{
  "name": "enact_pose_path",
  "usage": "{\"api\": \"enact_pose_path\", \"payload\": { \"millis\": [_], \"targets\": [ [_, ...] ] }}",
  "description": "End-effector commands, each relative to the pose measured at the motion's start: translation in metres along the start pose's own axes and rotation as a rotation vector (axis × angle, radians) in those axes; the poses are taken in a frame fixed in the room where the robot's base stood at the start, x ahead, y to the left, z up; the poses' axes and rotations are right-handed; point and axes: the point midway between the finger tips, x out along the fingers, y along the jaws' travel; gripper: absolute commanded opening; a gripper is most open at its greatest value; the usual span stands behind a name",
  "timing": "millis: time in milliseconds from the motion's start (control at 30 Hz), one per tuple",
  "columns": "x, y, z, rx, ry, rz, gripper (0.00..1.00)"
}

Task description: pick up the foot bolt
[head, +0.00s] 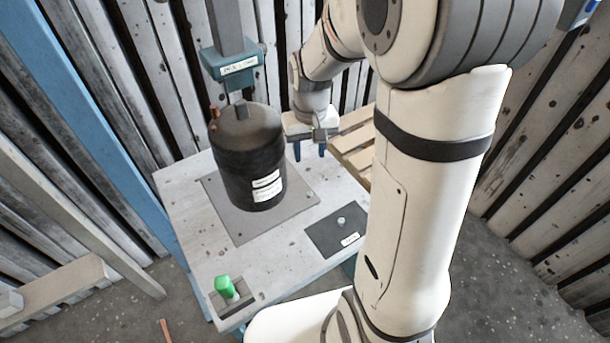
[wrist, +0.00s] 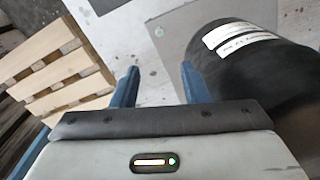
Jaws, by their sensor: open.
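A small pale bolt-like piece (head: 340,221), which I take to be the foot bolt, stands on a dark labelled pad (head: 325,238) at the table's right front. My gripper (head: 310,150) is open and empty, with its blue fingers pointing down, behind and to the right of the black housing (head: 240,150). It is well apart from the bolt. In the wrist view the open fingers (wrist: 160,70) have bare table between them, and the housing (wrist: 265,65) is close on the right. A small round spot (wrist: 159,32) lies ahead there; I cannot tell what it is.
The housing stands on a grey base plate (head: 245,226) on the pale table (head: 190,243). A blue tool head (head: 230,62) hangs over it. A green piece (head: 225,286) stands at the front left. A wooden pallet (wrist: 55,60) is beside the table.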

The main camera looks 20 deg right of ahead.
Motion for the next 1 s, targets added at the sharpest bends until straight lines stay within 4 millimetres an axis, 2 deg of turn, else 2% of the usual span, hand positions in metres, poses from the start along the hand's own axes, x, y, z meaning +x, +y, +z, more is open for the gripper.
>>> {"api": "enact_pose_path", "payload": {
  "millis": [33, 100, 300, 567, 833, 1000],
  "targets": [
    [0.014, 0.0, 0.001, -0.001, -0.007, 0.0, 0.41],
    [0.03, 0.0, 0.001, -0.001, -0.006, 0.0, 0.41],
    [0.069, 0.0, 0.001, -0.001, -0.005, 0.0, 0.41],
    [0.088, 0.0, 0.001, 0.0, -0.003, 0.0, 0.41],
    [0.131, 0.001, 0.002, 0.001, -0.005, 0.0, 0.41],
    [0.146, 0.001, 0.001, 0.002, -0.002, 0.0, 0.41]
  ]
}}
